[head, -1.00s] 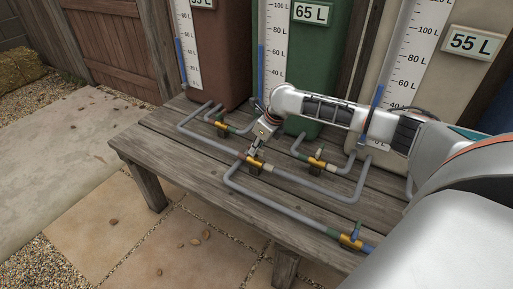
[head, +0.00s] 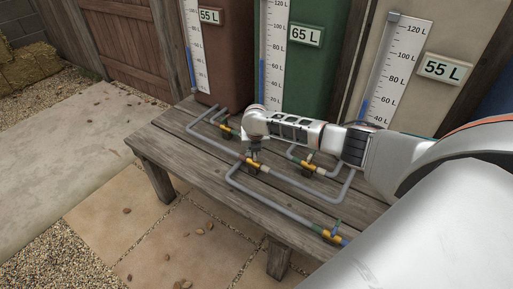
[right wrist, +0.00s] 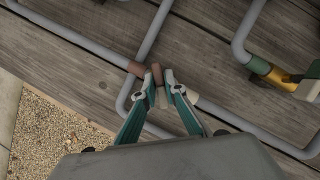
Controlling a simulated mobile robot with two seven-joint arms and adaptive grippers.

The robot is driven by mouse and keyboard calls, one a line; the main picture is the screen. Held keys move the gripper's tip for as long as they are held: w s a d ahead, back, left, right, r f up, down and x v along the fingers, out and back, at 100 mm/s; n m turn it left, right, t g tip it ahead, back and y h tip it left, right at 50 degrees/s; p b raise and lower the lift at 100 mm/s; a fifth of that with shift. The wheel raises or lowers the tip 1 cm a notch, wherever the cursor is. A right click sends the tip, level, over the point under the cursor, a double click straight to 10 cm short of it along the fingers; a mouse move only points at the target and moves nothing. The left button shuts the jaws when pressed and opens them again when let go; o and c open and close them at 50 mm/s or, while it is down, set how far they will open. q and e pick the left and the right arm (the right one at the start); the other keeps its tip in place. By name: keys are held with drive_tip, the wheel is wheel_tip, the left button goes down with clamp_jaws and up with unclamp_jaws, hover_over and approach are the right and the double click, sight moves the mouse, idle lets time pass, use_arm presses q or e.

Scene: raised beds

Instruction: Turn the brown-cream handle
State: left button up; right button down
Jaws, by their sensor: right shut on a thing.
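The brown-cream handle (right wrist: 157,74) sits between the fingertips of my right gripper (right wrist: 160,80) in the right wrist view, with a brown upper part and a paler part lower down. The gripper is shut on it. Its valve joins a brown sleeve (right wrist: 136,69) and a cream sleeve (right wrist: 188,97) on the grey pipe; the fingers hide most of the valve body. In the head view my right gripper (head: 254,156) points down at this brass valve (head: 254,165), and the handle is hidden there. My left gripper is not in view.
Other brass valves sit on the wooden bench: one at the back (head: 227,132), one to the right (head: 309,167), one near the front edge (head: 331,234). Grey pipes (head: 290,213) run between them. Brown (head: 225,75), green (head: 310,75) and cream (head: 400,95) tanks with gauges stand behind.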

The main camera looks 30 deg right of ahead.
drive_tip(key=m+p, duration=0.1)
drive_tip(key=m, duration=0.2)
drive_tip(key=shift+a+g+h+p, duration=0.15)
drive_tip(key=shift+g+h+p, duration=0.2)
drive_tip(key=shift+g+h, duration=0.05)
drive_tip(key=shift+m, duration=0.7)
drive_tip(key=shift+s+f+m+g+h, duration=0.1)
drive_tip(key=shift+m+g+h, duration=0.3)
drive_tip(key=shift+m, duration=0.3)
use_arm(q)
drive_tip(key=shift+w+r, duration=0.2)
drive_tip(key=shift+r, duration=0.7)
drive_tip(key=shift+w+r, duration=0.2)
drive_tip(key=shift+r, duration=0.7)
use_arm(e)
drive_tip(key=shift+m+g, duration=0.3)
drive_tip(key=shift+m, duration=0.4)
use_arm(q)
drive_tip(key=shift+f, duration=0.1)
use_arm(e)
drive_tip(key=c, duration=2.1)
unclamp_jaws()
